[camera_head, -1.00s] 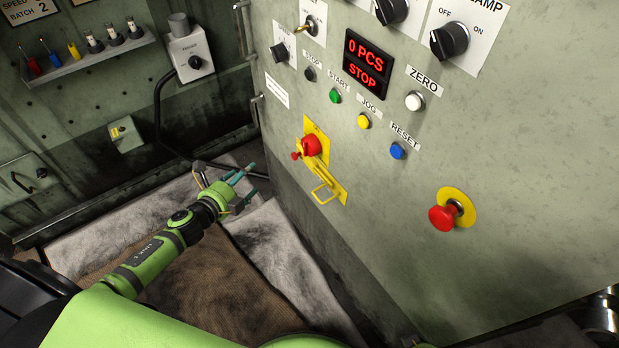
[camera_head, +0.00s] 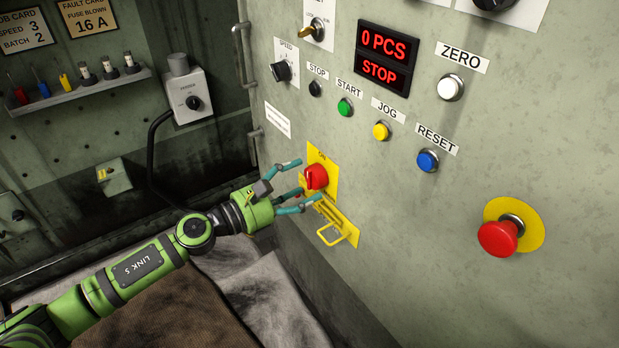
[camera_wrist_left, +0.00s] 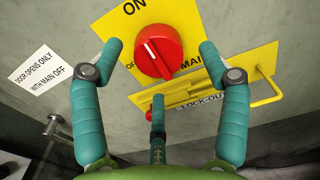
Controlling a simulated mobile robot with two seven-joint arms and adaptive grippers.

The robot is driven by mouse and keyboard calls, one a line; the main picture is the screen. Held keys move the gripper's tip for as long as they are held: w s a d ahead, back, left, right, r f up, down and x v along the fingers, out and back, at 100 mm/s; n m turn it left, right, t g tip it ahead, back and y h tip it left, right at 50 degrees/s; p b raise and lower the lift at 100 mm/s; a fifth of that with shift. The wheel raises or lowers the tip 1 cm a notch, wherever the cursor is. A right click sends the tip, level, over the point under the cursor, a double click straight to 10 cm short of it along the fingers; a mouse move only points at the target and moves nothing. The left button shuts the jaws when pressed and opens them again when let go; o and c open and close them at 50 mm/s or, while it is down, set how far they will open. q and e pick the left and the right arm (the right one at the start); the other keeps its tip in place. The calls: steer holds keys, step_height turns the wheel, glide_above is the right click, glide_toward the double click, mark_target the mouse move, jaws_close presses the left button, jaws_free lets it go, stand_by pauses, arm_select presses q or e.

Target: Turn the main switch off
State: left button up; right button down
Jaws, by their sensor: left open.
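The main switch is a red rotary knob (camera_head: 316,177) on a yellow plate (camera_head: 348,231) on the machine's front panel. In the left wrist view the knob (camera_wrist_left: 158,51) shows a white pointer line tilted up and left, below the word ON; the OFF lettering at its left is partly hidden. My left gripper (camera_head: 297,184) is open just in front of the knob. In the wrist view its teal fingers (camera_wrist_left: 160,70) stand left, right and below the knob, with no clear grip on it. My right gripper is not in view.
A yellow lockout hasp (camera_head: 330,233) sticks out below the knob, with a small red part (camera_wrist_left: 236,76) beside it. A red emergency button (camera_head: 498,238) is at the right. Door handles (camera_head: 243,55) are at the panel's left edge.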

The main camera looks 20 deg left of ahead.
arm_select(q)
steer(key=shift+x, duration=1.4)
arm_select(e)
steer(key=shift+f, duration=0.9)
arm_select(q)
steer(key=shift+c, duration=0.5)
